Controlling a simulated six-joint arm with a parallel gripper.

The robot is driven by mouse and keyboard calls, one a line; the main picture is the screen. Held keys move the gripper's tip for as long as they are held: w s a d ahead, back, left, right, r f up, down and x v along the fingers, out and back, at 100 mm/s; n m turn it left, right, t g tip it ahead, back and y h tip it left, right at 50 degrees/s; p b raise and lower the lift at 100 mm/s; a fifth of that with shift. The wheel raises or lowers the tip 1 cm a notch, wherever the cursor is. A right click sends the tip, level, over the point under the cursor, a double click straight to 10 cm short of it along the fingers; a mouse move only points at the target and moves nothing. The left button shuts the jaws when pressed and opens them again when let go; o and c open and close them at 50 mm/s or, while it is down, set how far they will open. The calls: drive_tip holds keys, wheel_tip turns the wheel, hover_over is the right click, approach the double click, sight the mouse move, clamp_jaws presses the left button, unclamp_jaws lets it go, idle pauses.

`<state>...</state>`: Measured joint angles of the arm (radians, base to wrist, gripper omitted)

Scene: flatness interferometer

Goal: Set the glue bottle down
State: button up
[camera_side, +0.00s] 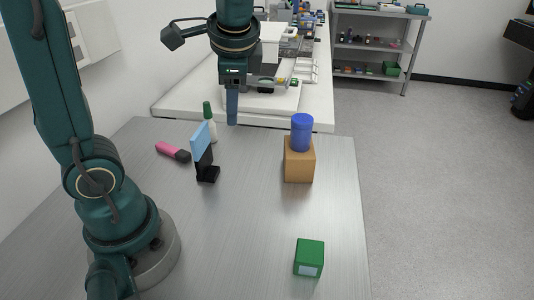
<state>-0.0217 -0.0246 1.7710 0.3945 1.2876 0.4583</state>
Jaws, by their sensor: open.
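The glue bottle, white with a green cap (208,112), appears upright at the far side of the metal table (240,235). Its lower part is partly hidden behind a light blue panel (201,138) on a black stand (207,172). My gripper (232,122) points down just right of the bottle in the picture, its blue fingers seen edge-on. It is open, with nothing seen between the fingers, and looks apart from the bottle.
A blue jar (302,132) stands on a tan box (299,167) to the right. A pink and black tool (173,151) lies left of the stand. A green box (309,257) sits near the front. A white bench (315,100) with equipment is behind. The table's middle is clear.

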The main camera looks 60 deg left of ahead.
drive_tip(key=s+d+f+n+t+h, duration=0.2)
drive_tip(key=s+d+n+t+h, duration=0.2)
drive_tip(key=s+d+n, duration=0.2)
drive_tip(key=s+d, duration=0.1)
drive_tip(key=d, duration=0.1)
drive_tip(key=shift+s+d, duration=0.3)
drive_tip(key=shift+d, duration=0.1)
drive_tip(key=shift+f, duration=0.1)
idle(0.6)
